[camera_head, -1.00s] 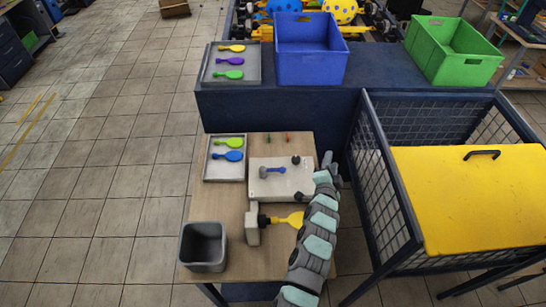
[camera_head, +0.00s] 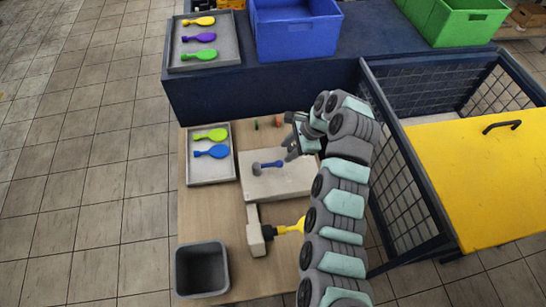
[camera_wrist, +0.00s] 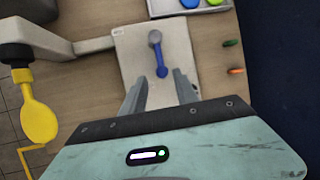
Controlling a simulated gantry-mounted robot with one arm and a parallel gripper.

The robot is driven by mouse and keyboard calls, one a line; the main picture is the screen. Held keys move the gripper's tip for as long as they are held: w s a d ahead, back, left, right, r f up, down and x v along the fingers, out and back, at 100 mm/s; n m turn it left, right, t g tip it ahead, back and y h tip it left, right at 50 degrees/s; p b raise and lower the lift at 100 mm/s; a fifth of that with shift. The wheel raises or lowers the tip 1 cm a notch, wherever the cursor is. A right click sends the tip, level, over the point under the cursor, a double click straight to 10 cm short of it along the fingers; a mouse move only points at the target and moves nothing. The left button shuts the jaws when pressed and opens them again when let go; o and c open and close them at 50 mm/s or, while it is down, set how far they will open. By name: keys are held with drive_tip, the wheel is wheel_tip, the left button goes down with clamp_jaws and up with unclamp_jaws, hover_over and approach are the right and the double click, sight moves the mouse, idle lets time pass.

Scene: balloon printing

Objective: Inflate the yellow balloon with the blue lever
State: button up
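The blue lever (camera_head: 271,164) lies across the top of a white box (camera_head: 285,186) on the wooden table, with a grey round knob at its left end. In the wrist view the lever (camera_wrist: 162,70) points toward my gripper (camera_wrist: 160,88), its blue end just beyond the gap between my fingers. My gripper (camera_head: 290,138) is open and empty, above the box's far right part. The yellow balloon (camera_head: 292,227) is on the black nozzle of a pale stand, partly hidden by my arm in the head view. The wrist view shows the balloon (camera_wrist: 39,119) whole and flat-looking.
A tray (camera_head: 209,172) with a green and a blue balloon lies left of the box. A grey bin (camera_head: 202,270) stands at the table's front left. Small green and red pegs stand behind the box. A wire cage with a yellow lid (camera_head: 480,180) is at right.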

sight(273, 164)
drive_tip(key=x, duration=0.9)
drive_tip(key=shift+a+f+p, duration=0.15)
drive_tip(key=shift+f+p, duration=0.15)
drive_tip(key=shift+f, duration=0.05)
drive_tip(key=shift+c, duration=0.4)
clamp_jaws()
idle(0.7)
